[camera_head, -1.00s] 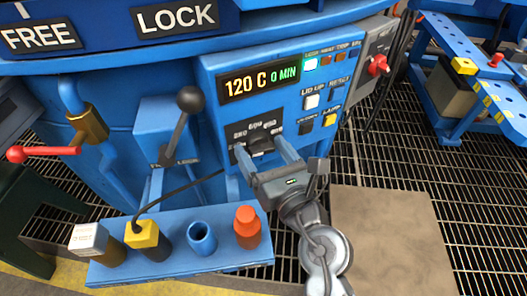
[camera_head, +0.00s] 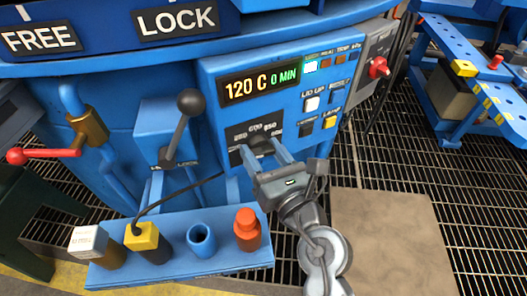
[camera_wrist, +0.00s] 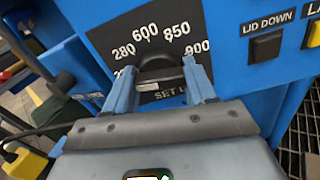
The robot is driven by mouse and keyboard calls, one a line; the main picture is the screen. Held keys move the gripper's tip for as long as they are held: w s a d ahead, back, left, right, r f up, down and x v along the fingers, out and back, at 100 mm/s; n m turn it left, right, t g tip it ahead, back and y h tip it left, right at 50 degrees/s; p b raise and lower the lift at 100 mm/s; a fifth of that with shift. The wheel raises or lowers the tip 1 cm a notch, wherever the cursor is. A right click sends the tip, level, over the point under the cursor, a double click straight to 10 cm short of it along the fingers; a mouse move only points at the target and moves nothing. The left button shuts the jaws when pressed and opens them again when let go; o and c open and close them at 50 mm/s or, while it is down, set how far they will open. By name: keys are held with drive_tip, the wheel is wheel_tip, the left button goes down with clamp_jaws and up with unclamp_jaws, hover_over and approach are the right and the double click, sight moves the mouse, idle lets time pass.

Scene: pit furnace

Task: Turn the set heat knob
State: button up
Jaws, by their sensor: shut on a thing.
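The set heat knob (camera_wrist: 160,68) is dark, on a black dial plate (camera_wrist: 110,38) marked 280, 600, 850 and 900, with partly covered "SET" lettering below it. My gripper (camera_wrist: 157,78) is shut on the knob, one blue finger on each side. In the head view, the knob (camera_head: 260,142) sits low on the blue control panel, partly hidden by my gripper (camera_head: 261,150). The knob's pointer is hard to make out.
Lid and lamp buttons (camera_head: 330,122) sit right of the dial. A black-balled lever (camera_head: 188,103) stands to the left. A red knob (camera_head: 378,67) is farther right.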

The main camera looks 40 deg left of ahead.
drive_tip(key=shift+r+p, duration=0.15)
drive_tip(key=shift+p, duration=0.2)
drive_tip(key=shift+r+m+p, duration=0.1)
drive_tip(key=shift+m+p, duration=0.6)
drive_tip(key=shift+p, duration=0.1)
drive_tip(key=m+p, duration=0.2)
drive_tip(key=shift+p, duration=0.4)
drive_tip(key=m+p, duration=0.3)
drive_tip(key=m, duration=0.1)
drive_tip(key=shift+p, duration=0.35)
drive_tip(key=shift+f+m, duration=0.25)
drive_tip(key=shift+m, duration=0.15)
drive_tip(key=o, duration=1)
drive_tip(key=shift+o, duration=0.2)
